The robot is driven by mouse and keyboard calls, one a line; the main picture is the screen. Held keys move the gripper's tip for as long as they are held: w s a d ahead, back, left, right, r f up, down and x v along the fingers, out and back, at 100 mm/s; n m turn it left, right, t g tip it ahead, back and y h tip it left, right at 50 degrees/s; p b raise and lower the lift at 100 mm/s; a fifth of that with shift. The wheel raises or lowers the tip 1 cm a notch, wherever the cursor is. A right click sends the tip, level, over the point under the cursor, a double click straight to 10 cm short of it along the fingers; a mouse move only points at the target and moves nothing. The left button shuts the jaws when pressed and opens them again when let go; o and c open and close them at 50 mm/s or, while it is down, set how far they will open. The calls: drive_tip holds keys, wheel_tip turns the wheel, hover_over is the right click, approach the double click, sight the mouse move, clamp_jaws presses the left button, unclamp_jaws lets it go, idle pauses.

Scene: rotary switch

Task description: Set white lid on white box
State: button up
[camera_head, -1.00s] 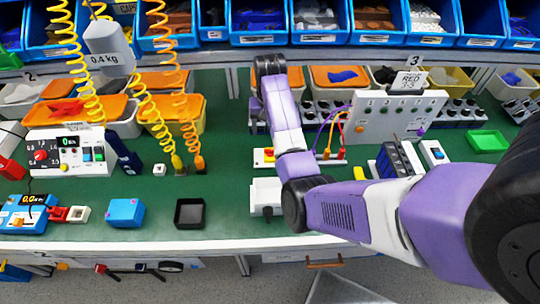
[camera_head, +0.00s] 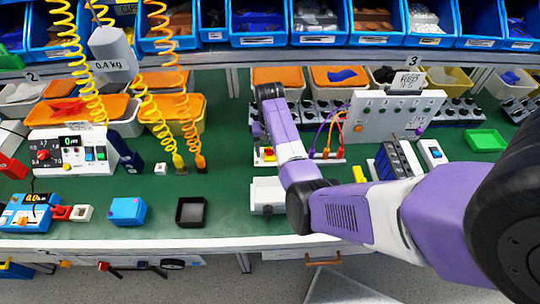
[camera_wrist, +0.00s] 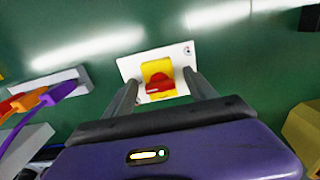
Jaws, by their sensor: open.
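In the wrist view my gripper (camera_wrist: 160,79) is open. Its two fingers stand on either side of a red rotary knob (camera_wrist: 158,87) on a yellow base, fixed to a white plate (camera_wrist: 185,56). Nothing is seen held, and I cannot tell whether the fingers touch the knob. In the head view the same switch (camera_head: 268,154) is partly hidden by my arm, and my gripper's fingers are not clearly visible. A white box (camera_head: 264,189) sits near the front edge of the green table, partly behind my arm. I cannot make out a separate white lid.
A white panel (camera_head: 378,120) with cables stands right of the switch. A black open tray (camera_head: 191,211) and a blue box (camera_head: 127,211) lie to the left. Coiled yellow and orange hoses hang at the left. A green tray (camera_head: 486,141) lies far right.

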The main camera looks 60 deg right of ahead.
clamp_jaws()
drive_tip(key=shift+r, duration=0.1)
